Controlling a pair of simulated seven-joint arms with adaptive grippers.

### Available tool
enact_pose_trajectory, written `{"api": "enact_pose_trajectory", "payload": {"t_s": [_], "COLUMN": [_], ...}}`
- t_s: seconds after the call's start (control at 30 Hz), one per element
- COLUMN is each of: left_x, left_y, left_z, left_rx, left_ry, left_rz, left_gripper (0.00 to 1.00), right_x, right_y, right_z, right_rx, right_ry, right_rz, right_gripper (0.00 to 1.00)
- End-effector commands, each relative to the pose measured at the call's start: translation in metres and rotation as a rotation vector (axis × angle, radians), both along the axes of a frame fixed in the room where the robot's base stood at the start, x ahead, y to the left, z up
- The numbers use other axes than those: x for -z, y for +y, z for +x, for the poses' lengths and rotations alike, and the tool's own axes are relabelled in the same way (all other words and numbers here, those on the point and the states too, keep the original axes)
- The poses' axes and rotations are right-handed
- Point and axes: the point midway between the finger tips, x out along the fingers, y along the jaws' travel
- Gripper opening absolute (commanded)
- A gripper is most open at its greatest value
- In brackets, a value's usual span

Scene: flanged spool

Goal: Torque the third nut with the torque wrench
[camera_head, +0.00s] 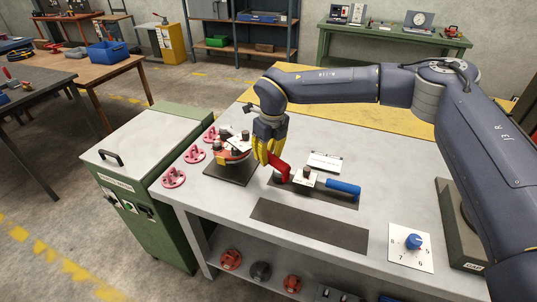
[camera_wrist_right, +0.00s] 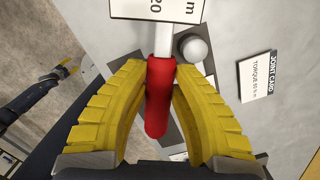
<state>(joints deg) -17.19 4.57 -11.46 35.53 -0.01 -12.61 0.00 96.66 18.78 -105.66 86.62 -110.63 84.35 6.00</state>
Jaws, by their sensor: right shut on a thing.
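My right gripper (camera_head: 267,160) is shut on a red handle (camera_head: 279,168) over the bench. In the wrist view the red handle (camera_wrist_right: 158,95) lies between the yellow fingers. It leads to a pale shaft and a white plate (camera_wrist_right: 155,8) with "20" and "m" visible. The flanged spool (camera_head: 235,155) stands on a dark plate left of the gripper, with dark nut-like parts on top; I cannot tell which is the third nut or whether a tool touches one. A blue-handled wrench (camera_head: 343,189) lies on a dark mat. My left gripper (camera_wrist_right: 72,68) seems to show small at the wrist view's left edge.
Pink flanged pieces (camera_head: 173,178) line the bench's left side. A numbered dial with a blue knob (camera_head: 413,241) sits front right. The front dark mat (camera_head: 310,226) is bare.

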Motion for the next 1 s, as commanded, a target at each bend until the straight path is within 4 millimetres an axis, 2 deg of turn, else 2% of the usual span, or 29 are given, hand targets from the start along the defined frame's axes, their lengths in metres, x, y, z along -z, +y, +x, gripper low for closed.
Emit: {"api": "enact_pose_trajectory", "payload": {"t_s": [0.13,0.43,1.0], "left_x": [0.000,0.000,0.000], "left_y": [0.000,0.000,0.000], "left_z": [0.000,0.000,0.000], "left_rx": [0.000,0.000,0.000], "left_ry": [0.000,0.000,0.000], "left_rz": [0.000,0.000,0.000], "left_gripper": [0.46,0.46,0.46], "right_x": [-0.001,-0.006,-0.038], "right_y": [0.011,0.009,0.009], "right_z": [-0.006,-0.004,-0.004], "right_rx": [0.045,0.042,0.040], "right_ry": [-0.001,-0.002,-0.005], "right_rz": [0.001,0.000,0.002], "right_gripper": [0.00,0.00,0.00]}}
